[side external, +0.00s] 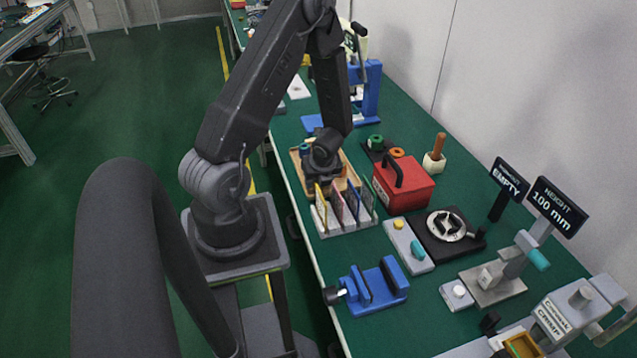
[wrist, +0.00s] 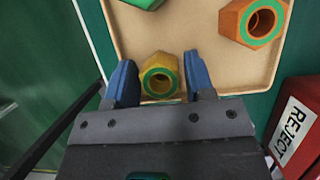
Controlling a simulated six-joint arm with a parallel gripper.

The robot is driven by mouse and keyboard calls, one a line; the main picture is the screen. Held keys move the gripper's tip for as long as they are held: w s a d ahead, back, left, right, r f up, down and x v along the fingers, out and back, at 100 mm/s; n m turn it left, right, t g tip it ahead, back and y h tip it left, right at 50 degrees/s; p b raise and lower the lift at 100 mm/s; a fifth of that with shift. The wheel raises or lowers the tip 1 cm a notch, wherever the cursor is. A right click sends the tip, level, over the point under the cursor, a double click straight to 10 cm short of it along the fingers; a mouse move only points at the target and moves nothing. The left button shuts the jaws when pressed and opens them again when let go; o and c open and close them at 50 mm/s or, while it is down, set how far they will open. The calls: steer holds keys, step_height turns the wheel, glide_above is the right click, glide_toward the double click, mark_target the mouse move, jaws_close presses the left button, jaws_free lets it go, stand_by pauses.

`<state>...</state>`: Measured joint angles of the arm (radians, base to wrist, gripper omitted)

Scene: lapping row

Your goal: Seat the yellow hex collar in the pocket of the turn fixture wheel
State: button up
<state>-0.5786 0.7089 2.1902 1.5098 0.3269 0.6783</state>
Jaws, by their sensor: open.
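The yellow hex collar (wrist: 160,74), with a green ring around its bore, lies in a beige tray near the tray's lower edge in the wrist view. My gripper (wrist: 161,72) is open, with one blue finger on each side of the collar and small gaps visible. In the side view my gripper's end (side external: 323,160) is low over the tray, and the collar is hidden there. The turn fixture wheel (side external: 434,226) appears to be the grey disc on a black base at right; its dark central opening shows no collar.
An orange hex collar (wrist: 262,20) and a partly cropped green part share the beige tray (wrist: 213,48). A red REJECT box (side external: 414,187) stands between tray and wheel. A rack with upright dividers (side external: 345,222) is close in front of my gripper. A grey button box (side external: 408,245) adjoins the wheel's base.

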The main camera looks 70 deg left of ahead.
steer(key=c, duration=0.7)
steer(key=shift+r, duration=0.2)
